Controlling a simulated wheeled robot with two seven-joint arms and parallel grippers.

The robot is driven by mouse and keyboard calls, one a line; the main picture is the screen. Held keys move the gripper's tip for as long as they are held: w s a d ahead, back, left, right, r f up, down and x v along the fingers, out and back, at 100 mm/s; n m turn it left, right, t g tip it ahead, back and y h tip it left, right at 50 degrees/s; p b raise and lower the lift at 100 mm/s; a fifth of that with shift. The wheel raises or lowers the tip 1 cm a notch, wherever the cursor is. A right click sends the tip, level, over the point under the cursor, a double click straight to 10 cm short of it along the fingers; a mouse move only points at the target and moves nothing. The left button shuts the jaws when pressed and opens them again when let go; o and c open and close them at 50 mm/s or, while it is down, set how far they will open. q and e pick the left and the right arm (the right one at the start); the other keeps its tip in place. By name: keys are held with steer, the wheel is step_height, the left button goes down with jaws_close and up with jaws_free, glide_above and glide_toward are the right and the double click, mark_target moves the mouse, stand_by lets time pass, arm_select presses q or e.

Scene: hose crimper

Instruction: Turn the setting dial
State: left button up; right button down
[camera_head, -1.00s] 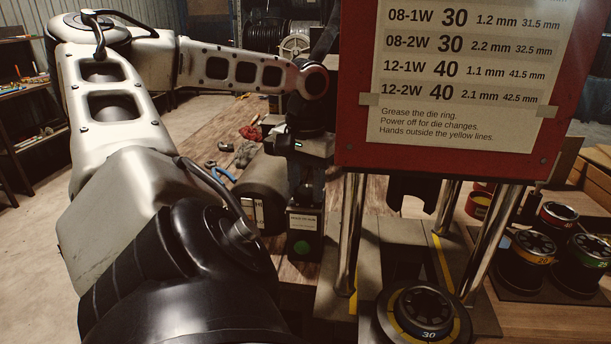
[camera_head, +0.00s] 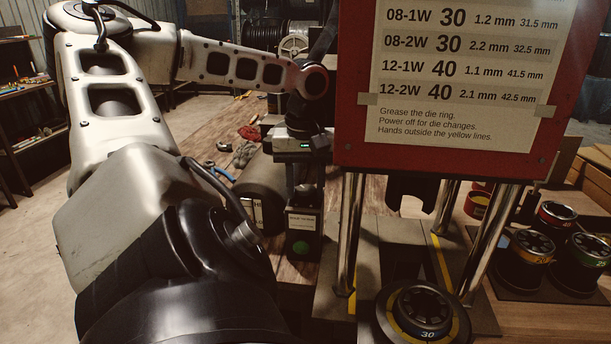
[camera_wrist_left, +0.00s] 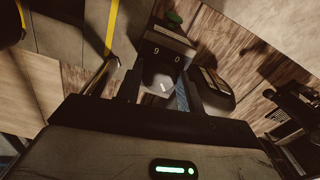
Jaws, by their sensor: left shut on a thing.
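The setting dial (camera_wrist_left: 158,80) is a dark round knob with a small pale mark, on top of a dark control box (camera_wrist_left: 165,38) with light digits along its edge. In the head view the box (camera_head: 303,222) has a white label and a green button (camera_head: 301,248) on its front. My left gripper (camera_head: 306,186) points down over the box top, and its fingers are shut on the dial. In the left wrist view the gripper (camera_wrist_left: 157,88) has one finger on each side of the dial. The dial is mostly hidden in the head view. My right gripper is not in view.
A red crimper panel with a printed chart (camera_head: 455,80) hangs above steel columns (camera_head: 350,235). A die marked 30 (camera_head: 425,310) sits at the front, and several dies stand on a tray (camera_head: 560,284) at right.

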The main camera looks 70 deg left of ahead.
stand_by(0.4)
arm_select(q)
steer(key=o, duration=1)
steer(key=shift+r, duration=0.1)
